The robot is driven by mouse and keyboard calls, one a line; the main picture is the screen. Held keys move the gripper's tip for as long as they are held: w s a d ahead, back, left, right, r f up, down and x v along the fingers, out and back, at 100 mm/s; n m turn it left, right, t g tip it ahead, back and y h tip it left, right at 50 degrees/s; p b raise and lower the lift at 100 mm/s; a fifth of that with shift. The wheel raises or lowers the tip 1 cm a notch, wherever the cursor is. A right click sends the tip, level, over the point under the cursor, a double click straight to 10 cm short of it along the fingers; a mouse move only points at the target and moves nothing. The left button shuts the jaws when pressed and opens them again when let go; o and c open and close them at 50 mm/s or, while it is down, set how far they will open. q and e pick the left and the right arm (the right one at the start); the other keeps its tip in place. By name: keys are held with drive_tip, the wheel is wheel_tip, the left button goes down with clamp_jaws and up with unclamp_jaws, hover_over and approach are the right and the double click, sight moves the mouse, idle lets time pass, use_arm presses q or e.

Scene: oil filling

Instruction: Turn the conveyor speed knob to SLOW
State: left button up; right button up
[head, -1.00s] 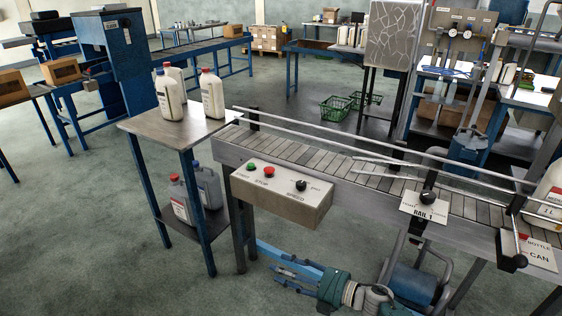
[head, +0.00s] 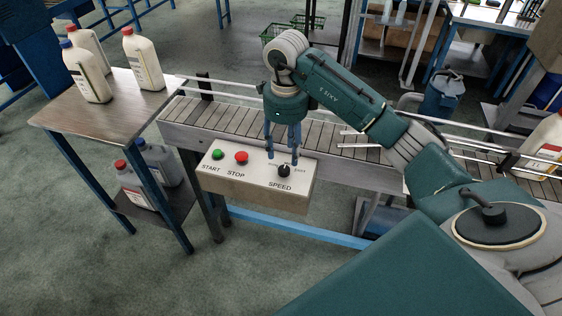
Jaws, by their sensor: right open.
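The black speed knob (head: 284,171) is on the right part of the control box (head: 240,186) at the front of the conveyor, above the word SPEED. Small labels sit on either side of it, partly covered by my fingers. Which way the knob points is too small to tell. My right gripper (head: 284,158) points down from above. Its two blue fingers are apart, just behind and above the knob in the picture. I cannot tell whether they touch it. It holds nothing. My left gripper is out of view.
The green START button (head: 217,154) and red STOP button (head: 241,157) are left of the knob. The conveyor (head: 224,118) with its rails runs behind the box. A side table (head: 110,112) with several white bottles stands at the left.

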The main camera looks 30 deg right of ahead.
sight(284, 169)
wheel_tip(284, 169, down, 4)
drive_tip(key=shift+w+r+p, duration=0.1)
drive_tip(key=shift+r+p, duration=0.1)
drive_tip(key=shift+p, duration=0.25)
wheel_tip(284, 169, down, 4)
drive_tip(key=shift+w+r+p, duration=0.1)
drive_tip(key=shift+r+p, duration=0.1)
drive_tip(key=shift+p, duration=0.2)
drive_tip(key=shift+f, duration=0.1)
drive_tip(key=shift+c, duration=1.3)
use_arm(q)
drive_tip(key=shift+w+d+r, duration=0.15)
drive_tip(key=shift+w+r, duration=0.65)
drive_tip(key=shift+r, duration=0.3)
use_arm(e)
drive_tip(key=c, duration=0.9)
